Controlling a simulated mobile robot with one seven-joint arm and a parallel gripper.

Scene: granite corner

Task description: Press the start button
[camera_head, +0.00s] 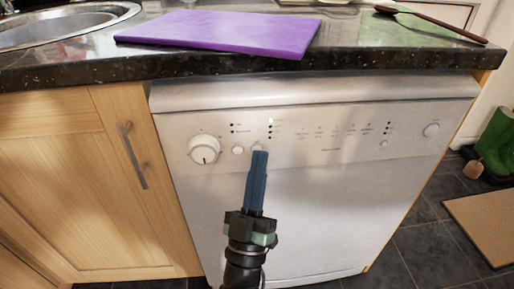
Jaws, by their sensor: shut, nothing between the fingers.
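A white front-loading appliance (300,215) stands under the dark counter, with its control panel (345,150) along the top. The panel has a large round dial (203,149), a small round button (238,151) beside it, and another small button (257,147) just at my fingertips, mostly hidden by them. I cannot read which one is marked start. My gripper (260,155) is shut and empty, its blue-grey fingers pointing up at the panel. I cannot tell whether the tips touch it.
A purple cutting board (222,32), a wooden spoon (430,22) and a metal sink (60,25) are on the counter (350,58). A wooden cabinet with a metal handle (132,155) is at left. Green boots (495,140) and a mat (485,222) are on the right floor.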

